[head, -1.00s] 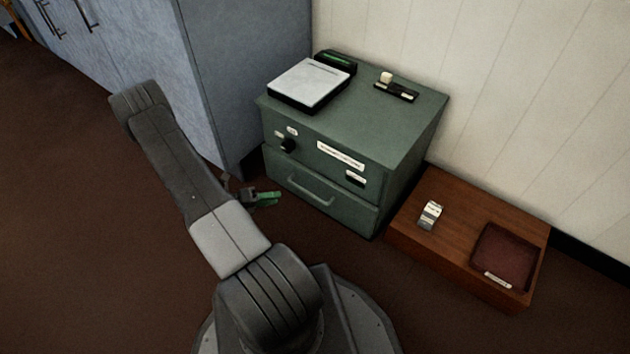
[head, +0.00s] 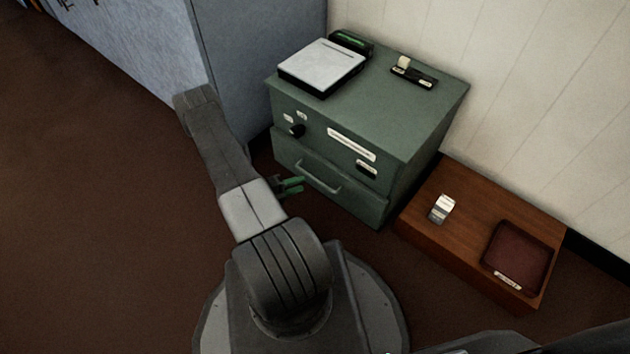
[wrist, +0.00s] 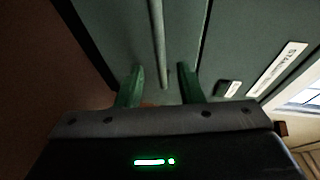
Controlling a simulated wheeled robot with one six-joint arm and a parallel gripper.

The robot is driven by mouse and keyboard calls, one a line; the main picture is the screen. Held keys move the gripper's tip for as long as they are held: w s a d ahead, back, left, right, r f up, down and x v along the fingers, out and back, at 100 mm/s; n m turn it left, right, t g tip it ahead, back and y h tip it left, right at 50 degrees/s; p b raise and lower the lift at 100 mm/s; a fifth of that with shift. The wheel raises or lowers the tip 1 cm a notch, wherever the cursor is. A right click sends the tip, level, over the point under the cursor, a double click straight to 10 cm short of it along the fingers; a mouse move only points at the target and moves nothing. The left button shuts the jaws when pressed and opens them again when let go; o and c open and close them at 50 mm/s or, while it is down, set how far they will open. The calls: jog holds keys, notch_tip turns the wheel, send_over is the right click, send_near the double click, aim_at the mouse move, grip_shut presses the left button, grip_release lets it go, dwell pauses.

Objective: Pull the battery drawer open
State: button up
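The battery drawer (head: 357,205) is the lower green front of the cabinet, and it looks flush or nearly so. Its grey bar handle (head: 319,186) runs across the front. My gripper (head: 297,186) has green fingers and is just left of the handle in the head view. In the wrist view, my gripper (wrist: 160,70) is open, with one finger on each side of the handle bar (wrist: 158,40). The bar's end shows between the fingers. I see no clear contact and cannot tell how deep the bar sits between them.
The green cabinet (head: 425,120) carries a white-topped device (head: 322,66) and a small switch (head: 414,73). A black knob (head: 297,131) is above the drawer. A low wooden box (head: 480,215) with a tray stands right. A blue-grey locker (head: 235,70) stands left. Open floor lies left.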

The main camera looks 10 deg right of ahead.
aim_at(315, 179)
jog(key=b+x, duration=0.1)
jog(key=x, duration=0.6)
jog(key=shift+w+d, duration=0.1)
jog(key=shift+d, duration=0.05)
grip_shut()
